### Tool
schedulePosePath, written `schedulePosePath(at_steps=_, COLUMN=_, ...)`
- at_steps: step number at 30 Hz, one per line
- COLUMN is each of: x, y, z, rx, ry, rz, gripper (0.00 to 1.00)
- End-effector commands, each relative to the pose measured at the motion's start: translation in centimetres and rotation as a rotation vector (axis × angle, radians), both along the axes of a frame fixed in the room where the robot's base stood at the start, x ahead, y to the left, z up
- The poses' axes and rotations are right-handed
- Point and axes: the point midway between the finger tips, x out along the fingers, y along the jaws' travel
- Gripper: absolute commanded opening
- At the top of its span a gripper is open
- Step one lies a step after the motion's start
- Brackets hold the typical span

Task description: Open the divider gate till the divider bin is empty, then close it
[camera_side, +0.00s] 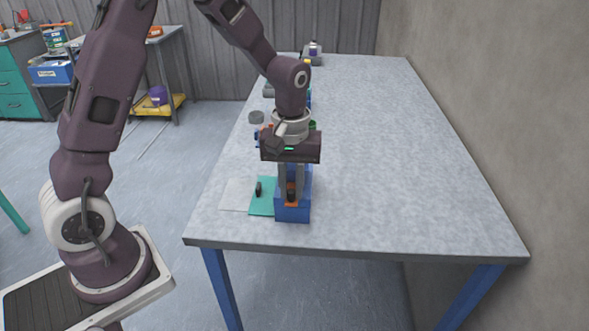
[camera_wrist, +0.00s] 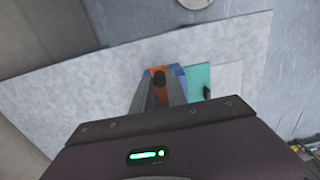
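A blue bin (camera_side: 293,214) with an orange part stands near the table's front edge in the side view. It also shows in the wrist view (camera_wrist: 181,71), partly hidden by my fingers. A dark knob (camera_wrist: 159,78) sits by the orange part, which I take to be the divider gate (camera_wrist: 160,95). My gripper (camera_side: 291,193) points down over the bin, with its fingers on either side of the knob. In the wrist view my fingertips (camera_wrist: 159,80) flank the knob closely. I cannot tell whether they touch it. The bin's contents are hidden.
A teal mat (camera_side: 262,205) with a small black object (camera_side: 259,188) lies left of the bin, beside a pale sheet (camera_side: 236,194). Several small items stand farther back, partly behind my arm. The table's right side (camera_side: 400,170) is clear up to the wall.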

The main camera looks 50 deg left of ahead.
Motion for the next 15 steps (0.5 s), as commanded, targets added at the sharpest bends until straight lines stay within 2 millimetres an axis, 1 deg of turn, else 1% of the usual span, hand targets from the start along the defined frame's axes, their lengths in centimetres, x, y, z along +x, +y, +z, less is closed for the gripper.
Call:
schedulePosePath(at_steps=1, x=0.3, y=0.2, z=0.1, rx=0.002, ry=-0.009, rz=0.004, gripper=0.27)
schedulePosePath(at_steps=2, x=0.3, y=0.2, z=0.1, rx=0.002, ry=-0.009, rz=0.004, gripper=0.33)
schedulePosePath(at_steps=3, x=0.2, y=0.2, z=0.1, rx=0.002, ry=-0.008, rz=0.004, gripper=0.36)
schedulePosePath(at_steps=11, x=0.1, y=0.1, z=0.1, rx=0.002, ry=-0.005, rz=0.003, gripper=0.36)
schedulePosePath(at_steps=13, x=0.2, y=0.1, z=0.6, rx=0.001, ry=-0.007, rz=0.002, gripper=0.36)
schedulePosePath(at_steps=15, x=0.2, y=0.1, z=1.5, rx=0.003, ry=-0.008, rz=0.002, gripper=0.36)
